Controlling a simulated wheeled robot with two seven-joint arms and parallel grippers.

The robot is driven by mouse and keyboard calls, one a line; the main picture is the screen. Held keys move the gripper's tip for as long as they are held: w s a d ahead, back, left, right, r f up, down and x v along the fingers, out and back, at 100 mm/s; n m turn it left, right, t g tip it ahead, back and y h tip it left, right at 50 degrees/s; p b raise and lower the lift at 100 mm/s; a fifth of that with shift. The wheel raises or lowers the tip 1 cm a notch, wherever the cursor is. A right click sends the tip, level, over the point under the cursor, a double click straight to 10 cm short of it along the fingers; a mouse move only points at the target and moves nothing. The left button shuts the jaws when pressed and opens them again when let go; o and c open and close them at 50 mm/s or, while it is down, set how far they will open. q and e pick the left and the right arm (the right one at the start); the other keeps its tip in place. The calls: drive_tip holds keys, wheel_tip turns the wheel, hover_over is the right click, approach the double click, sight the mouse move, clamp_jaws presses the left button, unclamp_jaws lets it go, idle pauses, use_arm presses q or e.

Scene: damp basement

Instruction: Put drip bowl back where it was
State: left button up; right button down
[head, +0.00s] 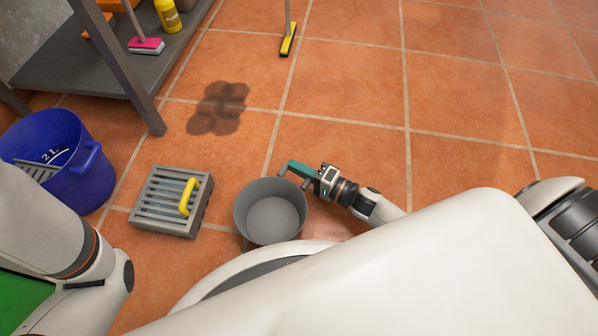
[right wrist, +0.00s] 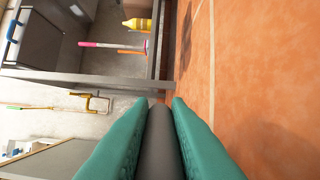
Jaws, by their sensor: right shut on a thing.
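The drip bowl (head: 270,218) is a round grey bowl, upright and empty, low over the tiled floor in the head view. My right gripper (head: 294,177) is shut on its far right rim. In the right wrist view the green fingers of the right gripper (right wrist: 163,105) close on the grey bowl wall (right wrist: 160,140) between them. I cannot tell whether the bowl touches the floor. A dark wet patch (head: 217,108) lies on the tiles farther back. My left arm shows at the left edge, but its gripper is not in view.
A blue bucket (head: 72,165) stands farther left. A metal shelf (head: 110,75) holds a pink brush (head: 146,46) and yellow bottle (head: 168,15). A yellow-headed broom (head: 288,40) stands behind. Floor at right is clear.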

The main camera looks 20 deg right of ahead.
drive_tip(key=shift+r, duration=0.1)
drive_tip(key=c, duration=1.4)
unclamp_jaws()
drive_tip(key=shift+o, duration=0.2)
drive_tip(key=shift+s+d+r+p, duration=0.1)
drive_tip(key=shift+s+d+p, duration=0.15)
drive_tip(key=shift+p, duration=0.2)
drive_tip(key=p+v, duration=0.5)
drive_tip(key=v, duration=0.5)
drive_tip(key=shift+s+d, duration=0.45)
drive_tip(key=shift+s, duration=0.1)
